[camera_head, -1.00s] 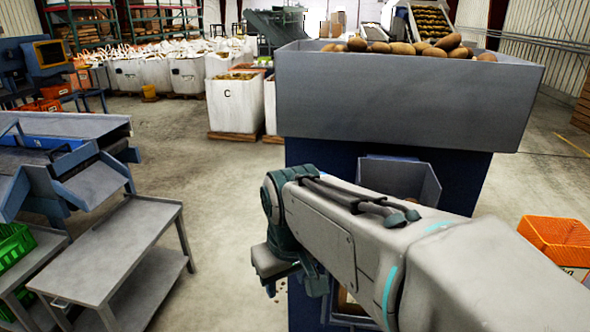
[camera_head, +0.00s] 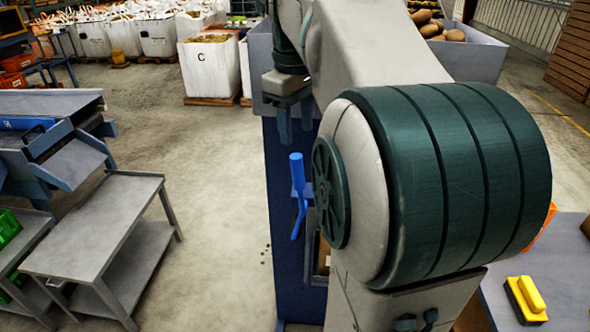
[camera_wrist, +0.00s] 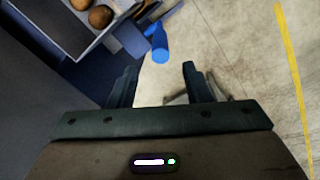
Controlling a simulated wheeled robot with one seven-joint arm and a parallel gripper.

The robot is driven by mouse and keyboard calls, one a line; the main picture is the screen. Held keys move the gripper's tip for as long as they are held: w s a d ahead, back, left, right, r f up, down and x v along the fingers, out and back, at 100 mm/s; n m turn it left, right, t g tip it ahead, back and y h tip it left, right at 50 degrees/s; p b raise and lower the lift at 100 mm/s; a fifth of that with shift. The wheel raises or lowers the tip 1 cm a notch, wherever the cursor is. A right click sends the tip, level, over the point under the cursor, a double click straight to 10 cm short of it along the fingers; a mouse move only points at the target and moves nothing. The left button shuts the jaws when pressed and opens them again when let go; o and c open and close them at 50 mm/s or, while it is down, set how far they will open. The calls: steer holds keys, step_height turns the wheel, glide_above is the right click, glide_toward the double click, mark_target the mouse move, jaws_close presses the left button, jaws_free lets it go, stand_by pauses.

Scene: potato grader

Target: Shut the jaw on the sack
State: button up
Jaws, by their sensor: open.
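A blue lever handle (camera_head: 297,172) stands upright on the near side of the dark blue grader body (camera_head: 284,215), with a thinner blue bar beside it. My gripper (camera_head: 295,135) is open and empty, fingers pointing down, above the handle's top. In the wrist view the handle (camera_wrist: 159,45) shows just beyond the gap between my fingertips (camera_wrist: 160,68), apart from them. A small brownish patch (camera_head: 323,258) shows below the handle; I cannot tell whether it is the sack. The jaw cannot be made out, and my arm hides much of that side.
The grey hopper (camera_head: 482,52) holds potatoes at the back right. A grey cart (camera_head: 100,225) stands at the left. A yellow and black thing (camera_head: 527,300) lies on a grey table (camera_head: 565,265) at the right. The floor between cart and grader is mostly clear.

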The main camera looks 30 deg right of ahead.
mark_target(298, 171)
steer(key=f, duration=1.1)
steer(key=shift+w+d+f, duration=0.15)
steer(key=shift+d+f, duration=0.05)
steer(key=shift+d, duration=0.1)
steer(key=shift+c, duration=0.4)
jaws_close()
